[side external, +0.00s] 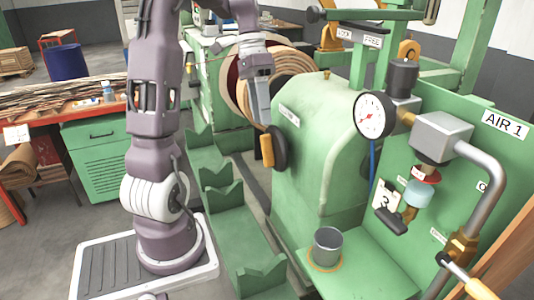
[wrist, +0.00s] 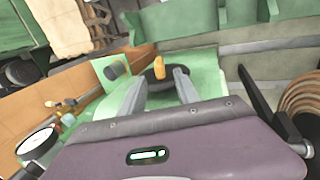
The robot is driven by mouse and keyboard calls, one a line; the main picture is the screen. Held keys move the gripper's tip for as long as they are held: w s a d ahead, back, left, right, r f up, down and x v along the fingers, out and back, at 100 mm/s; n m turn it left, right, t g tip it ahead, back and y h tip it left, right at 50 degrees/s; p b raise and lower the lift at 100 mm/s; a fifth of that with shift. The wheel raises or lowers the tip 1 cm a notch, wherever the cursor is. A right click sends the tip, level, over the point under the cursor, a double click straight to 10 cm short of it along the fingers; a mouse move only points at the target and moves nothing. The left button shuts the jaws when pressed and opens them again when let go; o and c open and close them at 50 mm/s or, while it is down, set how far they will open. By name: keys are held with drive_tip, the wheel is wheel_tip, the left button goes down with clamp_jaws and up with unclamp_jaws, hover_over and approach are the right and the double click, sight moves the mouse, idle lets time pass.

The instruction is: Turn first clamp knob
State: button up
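A black round knob or handwheel (side external: 279,147) with an orange grip (side external: 267,151) sits on the end face of the green machine housing; I take it to be the clamp knob. My gripper (side external: 262,121) hangs just above it, pointing down. In the wrist view, the two grey fingers of my gripper (wrist: 159,77) are spread apart. The orange grip (wrist: 158,67) shows in the gap between their tips, with the black disc (wrist: 151,77) around it. The fingers look empty; I cannot tell whether they touch the knob.
A LOCK/FREE label (side external: 359,38) marks a lever above the housing. A metal cup (side external: 327,247) sits on the green ledge. A large coil (side external: 292,75) is behind my gripper.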

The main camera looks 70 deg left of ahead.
sight(269, 167)
drive_tip(key=x, duration=1)
drive_tip(key=shift+d, duration=0.1)
clamp_jaws()
